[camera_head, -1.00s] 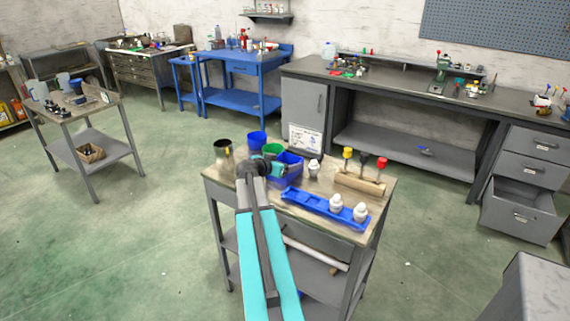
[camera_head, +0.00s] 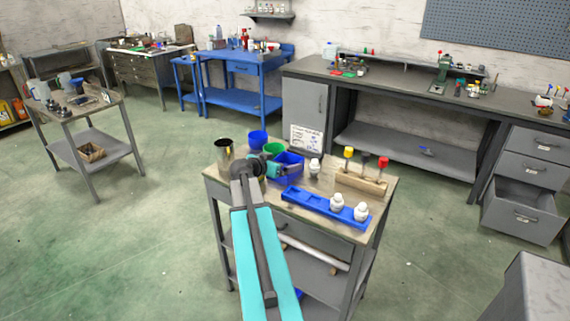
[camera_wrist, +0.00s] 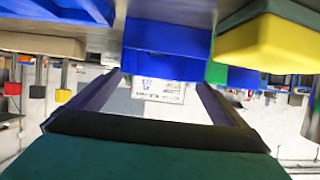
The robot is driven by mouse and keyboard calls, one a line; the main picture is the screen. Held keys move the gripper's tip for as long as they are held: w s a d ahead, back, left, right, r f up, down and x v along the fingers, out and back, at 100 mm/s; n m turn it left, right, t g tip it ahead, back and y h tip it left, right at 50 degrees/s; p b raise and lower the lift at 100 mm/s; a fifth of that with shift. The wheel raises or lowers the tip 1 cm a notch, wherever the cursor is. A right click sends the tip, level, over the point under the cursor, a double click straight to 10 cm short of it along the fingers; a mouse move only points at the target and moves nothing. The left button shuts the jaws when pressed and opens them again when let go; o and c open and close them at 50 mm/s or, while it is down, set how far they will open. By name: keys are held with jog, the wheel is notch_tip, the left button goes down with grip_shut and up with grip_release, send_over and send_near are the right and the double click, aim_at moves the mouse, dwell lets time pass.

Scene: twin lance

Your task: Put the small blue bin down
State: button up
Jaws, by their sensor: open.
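The small blue bin (camera_head: 289,168) stands on the top of the small grey table (camera_head: 240,185), near its middle. My gripper (camera_head: 272,168) is just left of the bin in the head view, and its fingers are hard to make out there. In the wrist view, which is upside down, the bin (camera_wrist: 165,50) shows ahead, resting on the tabletop. The gripper's two dark fingers (camera_wrist: 158,97) are spread apart with nothing between them. The bin lies beyond the fingertips, and a small gap seems to separate them.
A long blue tray (camera_head: 310,200) with white bulbs and a wooden tool block (camera_head: 358,182) stand to the right.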

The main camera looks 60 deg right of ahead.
jog(key=b+v, duration=0.1)
jog(key=v, duration=0.7)
jog(key=shift+a+r+b, duration=0.2)
jog(key=shift+a+b, duration=0.1)
jog(key=shift+a, duration=0.05)
